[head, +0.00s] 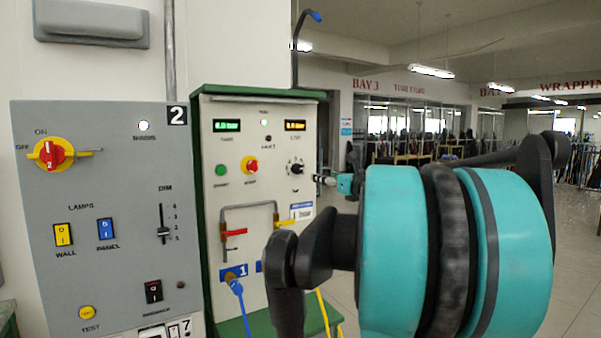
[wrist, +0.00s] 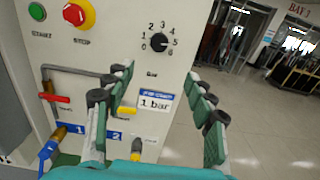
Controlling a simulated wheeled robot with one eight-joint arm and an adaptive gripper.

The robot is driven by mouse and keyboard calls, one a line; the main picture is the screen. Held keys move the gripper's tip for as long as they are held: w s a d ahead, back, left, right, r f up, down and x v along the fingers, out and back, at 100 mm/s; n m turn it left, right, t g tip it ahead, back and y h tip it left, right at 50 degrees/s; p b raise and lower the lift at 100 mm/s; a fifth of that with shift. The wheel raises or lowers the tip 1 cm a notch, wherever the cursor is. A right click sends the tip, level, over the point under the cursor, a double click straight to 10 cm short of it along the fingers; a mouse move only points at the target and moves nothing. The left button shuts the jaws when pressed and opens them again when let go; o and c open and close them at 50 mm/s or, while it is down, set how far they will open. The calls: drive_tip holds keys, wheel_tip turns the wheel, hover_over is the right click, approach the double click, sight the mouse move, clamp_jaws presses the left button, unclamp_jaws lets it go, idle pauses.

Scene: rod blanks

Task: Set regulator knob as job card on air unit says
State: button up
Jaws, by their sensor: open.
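The black regulator knob (wrist: 157,42) sits on the white air unit panel (head: 238,155), inside a printed scale of numbers up to 6. Its pointer is too small to read surely. In the head view the knob (head: 295,169) is at the panel's right side. The job card (wrist: 155,102) below it reads "1 bar". My gripper (wrist: 160,75) is open and empty. Its fingers are apart, below the knob in the wrist view and not touching it. In the head view my gripper (head: 319,180) is just right of the knob, partly hidden by my arm.
Red stop (wrist: 77,13) and green start (wrist: 37,11) buttons are left of the knob. Pipes with a red lever (wrist: 55,98) and a yellow lever (wrist: 127,110) lie below. A grey switch panel (head: 100,220) stands left. Open floor (wrist: 250,130) is at right.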

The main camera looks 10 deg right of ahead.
sight(299, 170)
drive_tip(key=x, duration=1.6)
drive_tip(key=shift+w+a+f, duration=0.1)
drive_tip(key=shift+c, duration=0.6)
drive_tip(key=c, duration=1)
drive_tip(key=shift+n, duration=0.3)
